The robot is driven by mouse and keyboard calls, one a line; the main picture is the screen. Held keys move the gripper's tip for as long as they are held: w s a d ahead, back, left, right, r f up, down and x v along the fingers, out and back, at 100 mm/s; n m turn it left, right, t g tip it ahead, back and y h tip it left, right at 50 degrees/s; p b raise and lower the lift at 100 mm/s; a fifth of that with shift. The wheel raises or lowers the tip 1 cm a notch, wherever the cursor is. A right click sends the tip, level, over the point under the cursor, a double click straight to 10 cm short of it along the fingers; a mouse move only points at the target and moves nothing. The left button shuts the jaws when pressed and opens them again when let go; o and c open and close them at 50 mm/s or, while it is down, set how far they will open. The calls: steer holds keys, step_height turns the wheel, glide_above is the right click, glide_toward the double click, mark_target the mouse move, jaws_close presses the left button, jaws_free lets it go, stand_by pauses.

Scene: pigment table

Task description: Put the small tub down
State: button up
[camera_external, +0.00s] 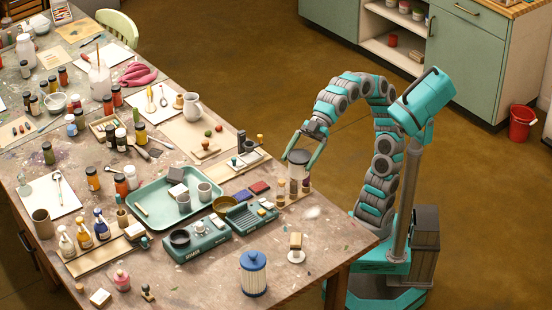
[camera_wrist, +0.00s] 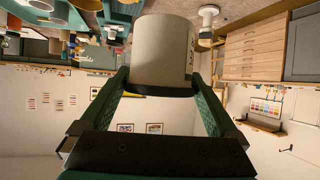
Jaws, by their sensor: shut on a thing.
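The small tub (camera_external: 297,172) is a pale cylinder with a dark end at its top in the external view. It is between the green fingers of my gripper (camera_external: 303,153), over the table's right edge area. In the wrist view the tub (camera_wrist: 163,45) is large and greyish white, with a dark band at its lower end in the picture. My gripper (camera_wrist: 157,84) is shut on it near that band. I cannot tell whether the tub's bottom touches the table or hangs just above it.
A blue-lidded jar (camera_external: 253,277) stands in front. Bare table (camera_external: 330,235) lies toward the front right edge.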

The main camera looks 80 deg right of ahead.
steer(key=s+d+f+n+g+y+b, duration=0.1)
steer(key=s+f+n+g, duration=0.1)
steer(key=s+f, duration=0.35)
steer(key=s+d+f+n+g+y+b, duration=0.1)
steer(key=s+d+f+n+g, duration=0.15)
steer(key=s, duration=0.65)
steer(key=shift+m+t+h, duration=0.3)
steer(key=shift+m+t, duration=0.05)
steer(key=shift+w+a+f+b, duration=0.25)
steer(key=shift+w+a+f, duration=1)
steer(key=shift+a, duration=1.1)
steer(key=shift+w+a+f+b, duration=0.2)
steer(key=shift+w+a+f, duration=0.7)
steer(key=shift+w+a, duration=1.1)
steer(key=shift+w+a+f+b, duration=0.25)
steer(key=shift+w+a+f, duration=0.85)
steer(key=shift+a, duration=1.55)
steer(key=shift+r, duration=0.1)
steer(key=o, duration=1.2)
